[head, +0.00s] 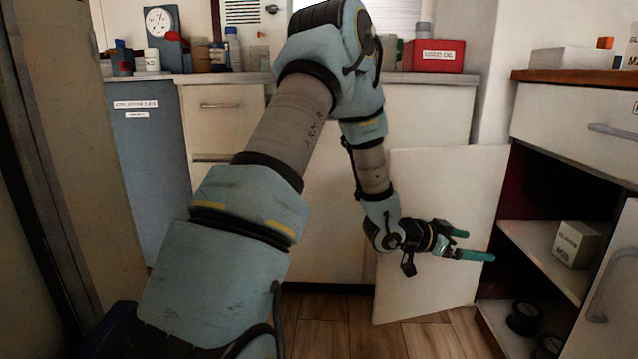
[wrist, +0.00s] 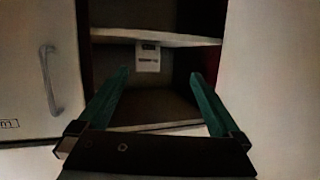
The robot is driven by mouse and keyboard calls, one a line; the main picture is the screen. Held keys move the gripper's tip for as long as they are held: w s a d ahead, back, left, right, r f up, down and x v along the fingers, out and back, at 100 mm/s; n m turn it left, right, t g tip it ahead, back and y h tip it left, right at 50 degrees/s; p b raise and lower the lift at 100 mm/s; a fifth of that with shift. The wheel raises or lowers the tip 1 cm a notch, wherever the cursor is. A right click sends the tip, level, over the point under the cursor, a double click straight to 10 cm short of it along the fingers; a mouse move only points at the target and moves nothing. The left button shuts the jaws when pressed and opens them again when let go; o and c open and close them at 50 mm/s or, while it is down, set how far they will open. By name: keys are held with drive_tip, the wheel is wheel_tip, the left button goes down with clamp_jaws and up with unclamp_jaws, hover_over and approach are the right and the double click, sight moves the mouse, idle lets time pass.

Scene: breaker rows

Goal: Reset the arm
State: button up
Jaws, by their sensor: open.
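My arm reaches forward and bends down to the right in the head view. My gripper (head: 474,246) is open and empty, with two green fingers pointing right toward the open cabinet. In the wrist view the fingers of my gripper (wrist: 160,85) stand wide apart in front of the cabinet opening, with nothing between them. They appear apart from the cabinet and its shelf.
A cabinet door (head: 440,200) stands open close behind my gripper. The cabinet shelf (head: 540,255) holds a white box (head: 577,244), and dark round spools (head: 522,318) lie below. A counter (head: 425,77) with a red box (head: 433,56) runs along the back.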

drive_tip(key=w+a+r+n+t+y+p, duration=0.15)
drive_tip(key=w+a+n+y, duration=0.35)
drive_tip(key=a, duration=0.8)
drive_tip(key=a+r+n+t+y, duration=0.1)
drive_tip(key=a+n+t+y, duration=0.15)
drive_tip(key=a+y, duration=0.7)
drive_tip(key=s+a+r+n+g+p, duration=0.15)
drive_tip(key=s+a+n, duration=0.25)
drive_tip(key=s+a, duration=0.4)
drive_tip(key=s+a+r+n+g, duration=0.25)
drive_tip(key=s+a, duration=0.25)
drive_tip(key=a, duration=0.5)
wheel_tip(320, 180, up, 38)
drive_tip(key=s+n+g+p, duration=0.1)
drive_tip(key=s+p, duration=0.1)
drive_tip(key=p, duration=3.6)
drive_tip(key=shift+f, duration=0.25)
